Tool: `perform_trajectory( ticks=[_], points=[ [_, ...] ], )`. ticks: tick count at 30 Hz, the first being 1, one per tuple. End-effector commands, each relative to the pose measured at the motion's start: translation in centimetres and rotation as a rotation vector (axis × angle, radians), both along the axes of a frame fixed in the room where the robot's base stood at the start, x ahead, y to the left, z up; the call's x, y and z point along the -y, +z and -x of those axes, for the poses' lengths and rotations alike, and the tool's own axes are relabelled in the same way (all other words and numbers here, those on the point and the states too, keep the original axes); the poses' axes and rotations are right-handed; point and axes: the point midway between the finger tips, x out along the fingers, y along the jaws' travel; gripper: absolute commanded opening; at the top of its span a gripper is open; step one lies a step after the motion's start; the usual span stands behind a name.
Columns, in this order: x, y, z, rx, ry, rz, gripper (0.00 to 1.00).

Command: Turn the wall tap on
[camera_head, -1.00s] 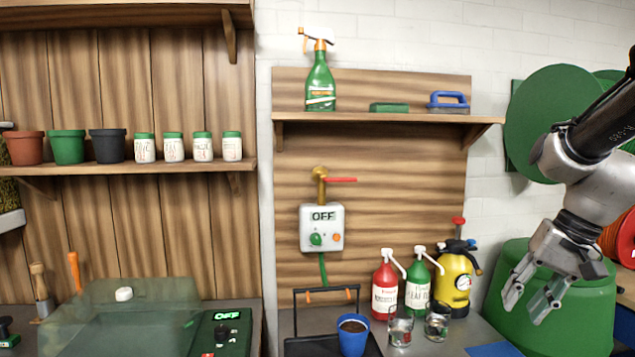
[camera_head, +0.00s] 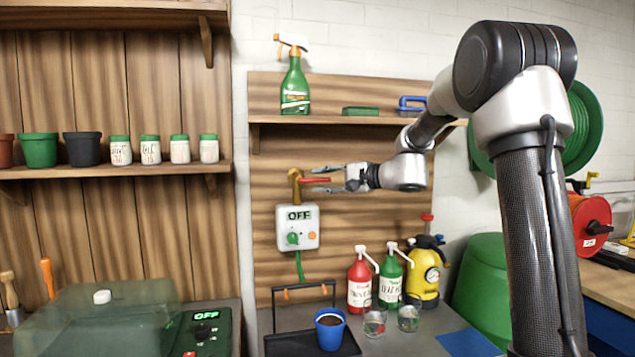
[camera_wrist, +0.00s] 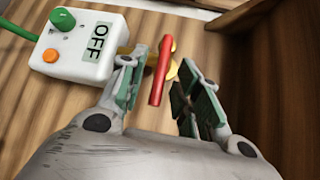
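The wall tap is a brass fitting (camera_head: 295,184) on the wooden back panel with a red lever handle (camera_head: 316,180) pointing right. The lever also shows in the wrist view (camera_wrist: 161,70). A white control box (camera_head: 298,227) below the tap reads OFF and has a green and an orange knob; it is at the upper left in the wrist view (camera_wrist: 80,45). My gripper (camera_head: 325,181) is at the lever, coming from the right. In the wrist view its fingers are spread apart, with the lever between them and a gap visible on the right side.
A wooden shelf (camera_head: 350,120) with a green spray bottle (camera_head: 295,85) runs above the tap. Below stand a red pump bottle (camera_head: 360,282), a green pump bottle (camera_head: 390,278), a yellow sprayer (camera_head: 424,275) and a blue pot (camera_head: 330,333). Open wall lies left of the box.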

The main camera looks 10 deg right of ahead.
Motion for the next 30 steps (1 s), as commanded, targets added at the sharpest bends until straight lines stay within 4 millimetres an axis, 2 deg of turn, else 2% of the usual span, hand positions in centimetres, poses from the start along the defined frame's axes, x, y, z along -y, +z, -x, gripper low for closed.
perform_trajectory(
  ticks=[4,13,14,19,30],
  points=[
    [-1.12,-0.25,-1.06,-0.001,0.001,0.000,0.33],
    [-1.38,-0.27,-1.35,0.000,-0.001,0.000,0.33],
    [-1.37,-0.28,-1.34,0.000,-0.001,0.000,0.31],
    [-1.37,-0.27,-1.33,-0.001,-0.001,0.001,0.00],
    [-1.38,-0.22,-1.32,0.000,0.000,0.014,0.00]
  ],
)
